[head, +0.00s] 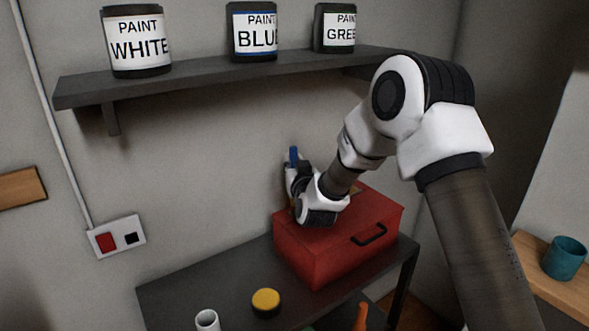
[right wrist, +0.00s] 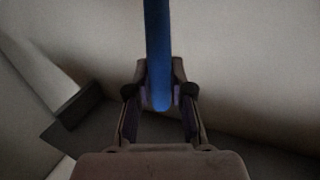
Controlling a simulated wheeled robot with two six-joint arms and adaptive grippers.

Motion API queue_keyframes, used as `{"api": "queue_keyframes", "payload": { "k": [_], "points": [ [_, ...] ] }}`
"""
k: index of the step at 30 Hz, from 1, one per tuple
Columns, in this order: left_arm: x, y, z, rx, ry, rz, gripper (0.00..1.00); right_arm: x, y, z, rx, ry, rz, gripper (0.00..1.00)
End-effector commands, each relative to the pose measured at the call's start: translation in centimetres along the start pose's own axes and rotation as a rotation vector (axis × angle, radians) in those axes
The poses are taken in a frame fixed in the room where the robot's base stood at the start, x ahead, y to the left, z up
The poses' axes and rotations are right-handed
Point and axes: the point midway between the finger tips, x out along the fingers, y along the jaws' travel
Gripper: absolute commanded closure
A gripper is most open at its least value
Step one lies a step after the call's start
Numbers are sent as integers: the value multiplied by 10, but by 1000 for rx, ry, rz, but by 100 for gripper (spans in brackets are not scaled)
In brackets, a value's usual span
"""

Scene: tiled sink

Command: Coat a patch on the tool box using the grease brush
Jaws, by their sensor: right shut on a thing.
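The red tool box (head: 310,262) with a black handle sits on the dark workbench against the wall. A small tan area (head: 356,190) shows on its lid, partly behind my right arm; I cannot tell what it is. My right gripper (head: 293,182) is over the back left part of the tool box, shut on a blue handle (head: 294,154), which I take to be the grease brush. The handle stands nearly upright and also shows between the fingers in the right wrist view (right wrist: 158,55). The brush's bristle end is hidden, so contact with the lid cannot be told. My left gripper is out of view.
A yellow-topped round container (head: 266,302), a white cylinder (head: 207,320) and an orange handle (head: 361,316) are at the bench's front. A shelf (head: 220,76) with three paint cans hangs above. A teal mug (head: 565,258) stands on a wooden surface at right.

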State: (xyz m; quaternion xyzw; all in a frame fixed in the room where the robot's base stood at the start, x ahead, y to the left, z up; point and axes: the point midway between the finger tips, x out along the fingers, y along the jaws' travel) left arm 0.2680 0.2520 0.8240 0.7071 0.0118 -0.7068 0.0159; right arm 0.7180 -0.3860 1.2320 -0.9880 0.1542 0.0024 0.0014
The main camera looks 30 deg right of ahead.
Motion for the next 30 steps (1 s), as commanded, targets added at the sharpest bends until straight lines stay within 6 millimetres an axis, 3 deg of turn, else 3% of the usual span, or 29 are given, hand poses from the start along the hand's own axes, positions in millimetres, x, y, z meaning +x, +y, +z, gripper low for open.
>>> {"api": "queue_keyframes", "payload": {
  "k": [13, 30],
  "points": [
    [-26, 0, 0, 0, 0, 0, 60, 8, -4, -43, 0, 1, -7, 100],
    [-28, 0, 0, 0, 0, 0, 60, 10, -5, -46, 0, 1, -8, 100]
  ]
}}
